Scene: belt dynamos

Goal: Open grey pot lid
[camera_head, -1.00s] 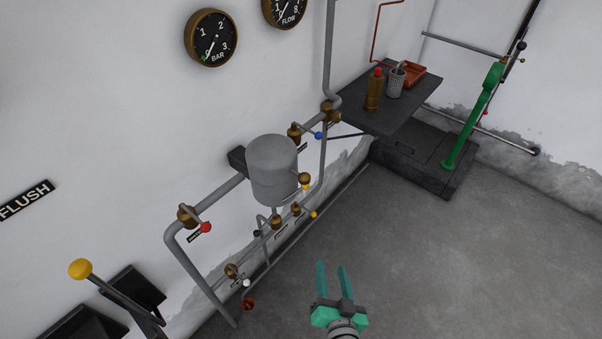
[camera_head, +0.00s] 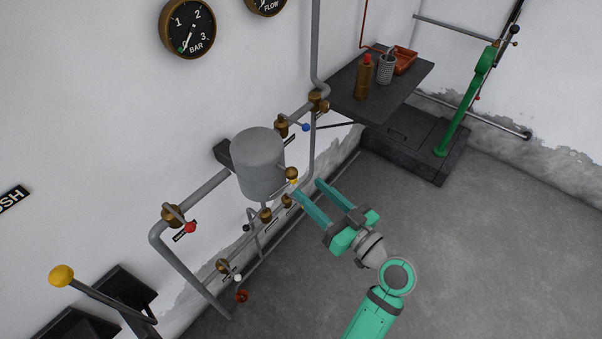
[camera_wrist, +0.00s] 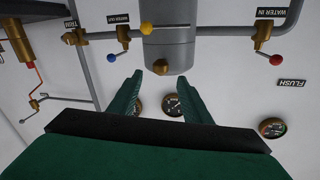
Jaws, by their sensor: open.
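The grey pot (camera_head: 259,167) is a cylinder on the pipework against the wall, with its grey lid (camera_head: 257,139) on top. A brass knob (camera_head: 291,173) sits on its right side. In the wrist view the picture is upside down, and the pot (camera_wrist: 168,50) hangs at the top middle with the brass knob (camera_wrist: 160,67) near its lower edge. My gripper (camera_head: 306,188) is open and empty. Its green fingers point toward the pot from the right, and they look close to the brass knob. I cannot tell whether a finger touches anything.
Valves with red (camera_head: 190,228), blue (camera_head: 305,127) and yellow ends surround the pot. A dark shelf (camera_head: 404,96) at the back right bears a bottle (camera_head: 364,79) and a perforated cup (camera_head: 385,69). A green lever (camera_head: 465,105) stands beyond. The floor at right is clear.

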